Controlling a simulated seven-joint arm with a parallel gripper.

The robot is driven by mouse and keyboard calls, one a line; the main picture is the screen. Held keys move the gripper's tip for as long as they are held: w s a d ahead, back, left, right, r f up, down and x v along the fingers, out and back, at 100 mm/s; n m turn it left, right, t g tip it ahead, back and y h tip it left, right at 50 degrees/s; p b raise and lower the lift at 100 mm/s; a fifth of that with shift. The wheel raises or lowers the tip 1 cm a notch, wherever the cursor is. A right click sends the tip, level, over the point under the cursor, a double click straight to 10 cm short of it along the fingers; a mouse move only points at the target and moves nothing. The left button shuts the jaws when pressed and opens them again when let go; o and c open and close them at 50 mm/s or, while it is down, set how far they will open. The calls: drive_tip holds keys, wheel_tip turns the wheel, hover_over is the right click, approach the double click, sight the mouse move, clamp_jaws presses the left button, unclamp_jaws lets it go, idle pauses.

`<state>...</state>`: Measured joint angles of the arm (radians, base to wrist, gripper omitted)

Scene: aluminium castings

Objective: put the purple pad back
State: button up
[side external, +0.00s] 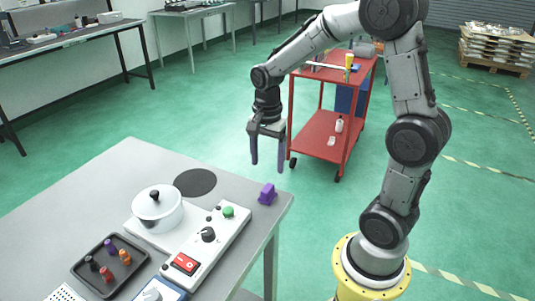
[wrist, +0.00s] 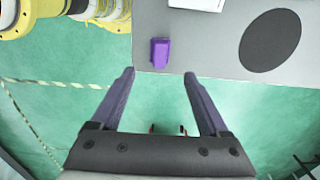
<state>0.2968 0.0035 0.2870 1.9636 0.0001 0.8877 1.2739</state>
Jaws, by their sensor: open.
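The purple pad (side external: 267,194) is a small block on the grey table near its right corner. It also shows in the wrist view (wrist: 160,52), close to the table edge. My gripper (side external: 268,168) is open and empty, in the air above and beyond that edge, apart from the pad. In the wrist view its two dark purple fingers (wrist: 159,74) are spread wide, with the pad ahead, between their lines. A dark round patch (side external: 195,182) lies flat on the table behind the pot. I cannot tell which spot is the pad's own place.
A white pot (side external: 157,209) stands on a hot plate, beside a control panel (side external: 205,244) with a green button and red switch. A dark tray (side external: 110,264) holds several coloured pegs. A red cart (side external: 325,125) stands behind my gripper. The table around the pad is clear.

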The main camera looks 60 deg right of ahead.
drive_tip(key=s+a+r+n+t, duration=0.2)
drive_tip(key=s+a+r+n, duration=0.2)
drive_tip(key=s+n, duration=0.3)
drive_tip(key=s+a+r+n+t, duration=0.3)
drive_tip(key=s+a+r+n, duration=0.2)
drive_tip(key=n, duration=0.6)
drive_tip(key=s+r, duration=0.1)
drive_tip(key=s, duration=0.1)
drive_tip(key=shift+s+a+t, duration=0.25)
drive_tip(key=shift+s+t, duration=0.05)
